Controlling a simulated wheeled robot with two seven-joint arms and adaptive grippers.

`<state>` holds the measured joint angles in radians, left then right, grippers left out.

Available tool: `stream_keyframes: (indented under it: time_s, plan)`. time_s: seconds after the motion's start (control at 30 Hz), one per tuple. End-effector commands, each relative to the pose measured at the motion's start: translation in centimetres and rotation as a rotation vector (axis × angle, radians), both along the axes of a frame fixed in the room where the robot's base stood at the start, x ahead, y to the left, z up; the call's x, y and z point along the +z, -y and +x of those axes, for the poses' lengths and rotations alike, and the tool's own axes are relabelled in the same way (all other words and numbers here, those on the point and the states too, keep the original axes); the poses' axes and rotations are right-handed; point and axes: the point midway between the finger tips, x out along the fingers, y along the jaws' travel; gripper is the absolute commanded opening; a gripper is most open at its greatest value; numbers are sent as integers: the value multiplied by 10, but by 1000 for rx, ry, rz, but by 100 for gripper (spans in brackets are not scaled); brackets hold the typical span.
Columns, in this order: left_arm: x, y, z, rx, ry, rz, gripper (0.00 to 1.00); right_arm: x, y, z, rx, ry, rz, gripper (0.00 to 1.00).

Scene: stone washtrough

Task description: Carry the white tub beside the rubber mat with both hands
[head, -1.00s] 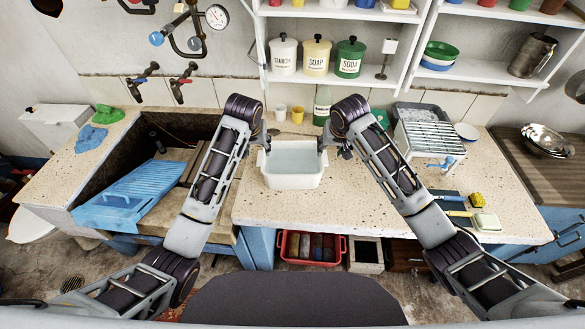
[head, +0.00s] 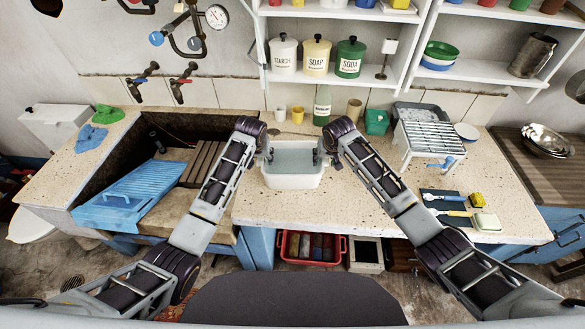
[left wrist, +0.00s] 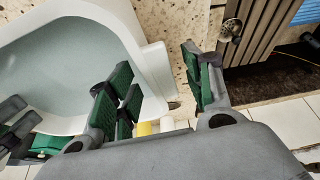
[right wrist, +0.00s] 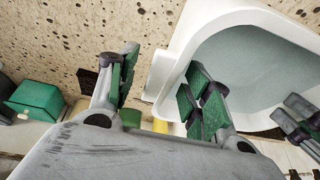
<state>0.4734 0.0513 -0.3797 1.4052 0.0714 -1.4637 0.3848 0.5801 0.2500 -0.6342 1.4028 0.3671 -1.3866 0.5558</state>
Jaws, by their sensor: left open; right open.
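The white tub (head: 292,180) sits upright on the speckled stone counter (head: 350,215), in the middle of the head view. Its grey-blue inside shows in the left wrist view (left wrist: 60,70) and right wrist view (right wrist: 255,65). My left gripper (head: 268,153) is open at the tub's left end, one finger inside and one outside, with the end lug (left wrist: 157,70) between them. My right gripper (head: 320,156) is open at the right end, likewise around that lug (right wrist: 160,75). A dark mat (head: 443,202), seemingly the rubber mat, lies to the right with brushes on it.
A green bottle (head: 322,105) and cups (head: 297,115) stand behind the tub. A green box (head: 376,122) and a white rack (head: 430,140) are at the back right. The sink with a blue washboard (head: 135,190) is on the left. The counter between tub and mat is clear.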

Motion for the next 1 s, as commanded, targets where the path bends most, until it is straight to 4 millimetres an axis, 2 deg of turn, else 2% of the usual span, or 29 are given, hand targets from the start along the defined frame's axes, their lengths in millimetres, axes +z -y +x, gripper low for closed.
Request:
stream_keyframes:
  time_s: [0.43, 0.8, 0.83, 1.0]
  plan:
    - [-5, 0, 2, 0, -1, 0, 51, -4, -1, 2, 0, 1, 0, 49]
    - [-5, 0, 2, -1, -1, 0, 3, -4, -1, 2, 0, 1, 0, 2]
    - [-5, 0, 2, -1, -1, 0, 0, -4, -1, 2, 0, 1, 0, 0]
    - [-5, 0, 2, -2, -1, 1, 0, -4, -1, 2, 1, 1, 0, 0]
